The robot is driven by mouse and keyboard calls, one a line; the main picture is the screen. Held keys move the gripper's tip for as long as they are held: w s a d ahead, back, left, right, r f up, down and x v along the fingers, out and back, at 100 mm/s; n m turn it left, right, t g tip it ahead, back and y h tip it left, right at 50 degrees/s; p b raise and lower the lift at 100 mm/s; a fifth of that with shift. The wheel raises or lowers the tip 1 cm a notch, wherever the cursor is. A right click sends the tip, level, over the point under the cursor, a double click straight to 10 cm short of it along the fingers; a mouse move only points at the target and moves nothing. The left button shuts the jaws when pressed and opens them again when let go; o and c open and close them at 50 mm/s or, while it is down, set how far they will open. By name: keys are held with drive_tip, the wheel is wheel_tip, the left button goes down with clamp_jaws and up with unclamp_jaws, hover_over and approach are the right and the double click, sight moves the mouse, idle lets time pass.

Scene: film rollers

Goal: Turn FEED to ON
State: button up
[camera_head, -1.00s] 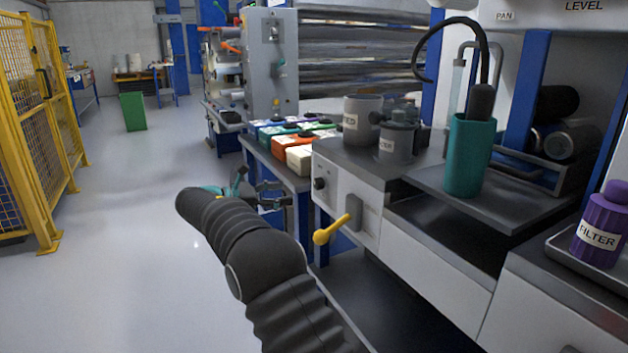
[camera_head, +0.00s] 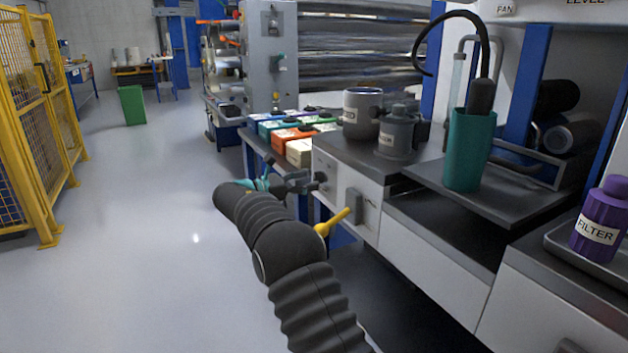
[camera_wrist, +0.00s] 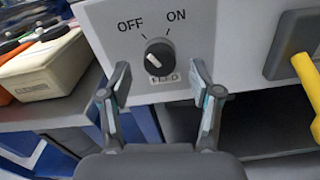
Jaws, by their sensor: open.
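The FEED knob (camera_wrist: 160,54) is a round black dial on a pale panel (camera_wrist: 110,22) in the wrist view. OFF is printed at its upper left and ON at its upper right; a partly hidden label sits below it. Its white mark slants up and left, toward the OFF side. My gripper (camera_wrist: 160,72) is open, with one finger to each side of the knob and slightly below it; contact is not visible. In the head view my gripper (camera_head: 303,182) is close in front of the panel, beside the knob (camera_head: 321,180).
A yellow lever (camera_head: 332,222) on a grey plate (camera_head: 354,205) projects right of the knob. Coloured boxes (camera_head: 299,150) stand on the bench to the left.

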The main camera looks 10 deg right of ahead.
drive_tip(key=shift+x, duration=1.35)
drive_tip(key=c, duration=1.2)
drive_tip(key=shift+o, duration=0.3)
drive_tip(key=m+b, duration=0.2)
drive_tip(key=m, duration=0.4)
drive_tip(key=shift+f, duration=0.1)
drive_tip(key=m+b, duration=0.3)
drive_tip(key=m, duration=0.2)
drive_tip(key=shift+m, duration=0.4)
